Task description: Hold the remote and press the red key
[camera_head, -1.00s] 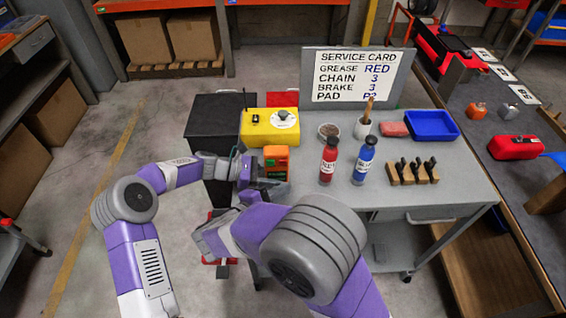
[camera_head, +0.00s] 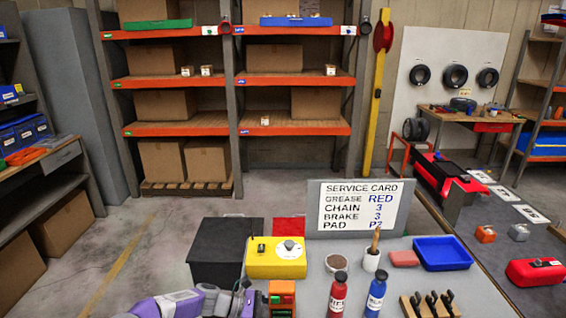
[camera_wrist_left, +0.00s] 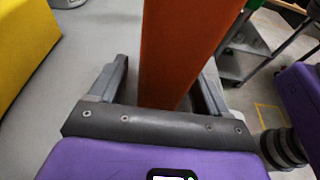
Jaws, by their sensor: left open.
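An orange block-shaped device (camera_head: 282,299) with dark and green parts on its face stands at the near left of the grey table. In the left wrist view, a tall orange body (camera_wrist_left: 178,50) stands between the two fingers of my left gripper (camera_wrist_left: 165,85). The fingers are open, with a visible gap on the left side. In the head view my left gripper (camera_head: 243,300) is just left of the orange device, cut by the lower edge. I cannot make out a red key or tell for certain which thing is the remote. My right gripper is not in view.
A yellow box (camera_head: 262,269) with a dial stands behind the orange device. A red bottle (camera_head: 337,298), a blue bottle (camera_head: 376,294) and a wooden holder (camera_head: 411,307) stand to the right. A service card (camera_head: 360,205) stands at the table's back. A black cabinet (camera_head: 225,245) is at left.

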